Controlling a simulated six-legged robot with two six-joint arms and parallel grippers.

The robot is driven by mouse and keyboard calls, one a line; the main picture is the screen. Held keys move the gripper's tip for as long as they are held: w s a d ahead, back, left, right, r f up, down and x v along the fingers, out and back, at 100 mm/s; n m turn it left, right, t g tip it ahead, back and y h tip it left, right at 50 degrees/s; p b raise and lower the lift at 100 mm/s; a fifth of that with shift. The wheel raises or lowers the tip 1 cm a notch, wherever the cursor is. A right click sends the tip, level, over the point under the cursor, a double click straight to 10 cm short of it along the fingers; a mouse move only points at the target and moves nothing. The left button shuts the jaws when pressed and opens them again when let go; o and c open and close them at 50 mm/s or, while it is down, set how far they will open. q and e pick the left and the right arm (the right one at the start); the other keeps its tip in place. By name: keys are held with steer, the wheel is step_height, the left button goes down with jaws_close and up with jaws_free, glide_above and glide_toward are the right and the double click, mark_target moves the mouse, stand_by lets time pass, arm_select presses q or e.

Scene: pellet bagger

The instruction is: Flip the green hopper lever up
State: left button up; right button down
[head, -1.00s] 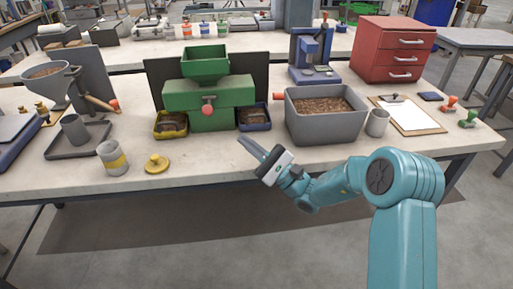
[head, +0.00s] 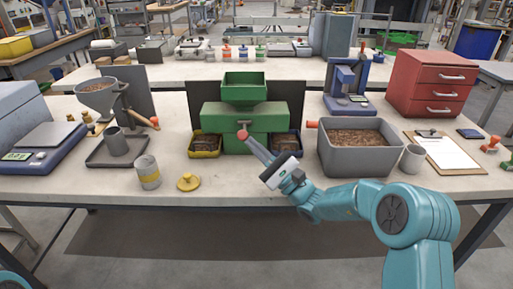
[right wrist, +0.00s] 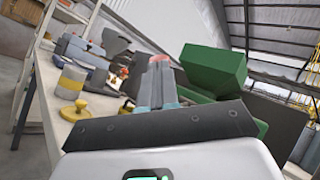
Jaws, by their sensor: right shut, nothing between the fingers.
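The green hopper machine (head: 240,117) stands on the bench with its square green hopper (head: 244,88) on top. Its lever, with a red knob (head: 242,135), hangs down on the front face. My right gripper (head: 247,142) is shut and empty, with its tips right at the knob from the front right. Whether they touch it I cannot tell. In the right wrist view the fingers (right wrist: 156,86) point at the red knob (right wrist: 161,60), with the green hopper (right wrist: 212,70) to the right. My left gripper is out of view.
A yellow bin (head: 205,154) and a blue bin (head: 287,157) flank the machine's base. A grey pellet tub (head: 352,163) stands close right, beside my right arm. A banded canister (head: 148,180) and yellow lid (head: 188,182) stand front left. The bench front between is clear.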

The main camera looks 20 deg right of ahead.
steer(key=shift+r+m+h+p, duration=0.3)
steer(key=shift+r+m+p, duration=0.1)
steer(key=shift+r+p, duration=0.15)
arm_select(q)
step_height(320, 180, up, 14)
steer(key=p, duration=1.2)
steer(key=shift+p, duration=0.3)
arm_select(e)
steer(key=w+d+r+m+g+h, duration=0.1)
steer(key=w+r+m+g+h, duration=0.1)
steer(key=w+r+m+h, duration=0.2)
step_height(320, 180, up, 4)
steer(key=m+h, duration=0.2)
steer(key=m, duration=0.2)
steer(key=shift+w+d+r, duration=0.15)
steer(key=shift+w, duration=0.15)
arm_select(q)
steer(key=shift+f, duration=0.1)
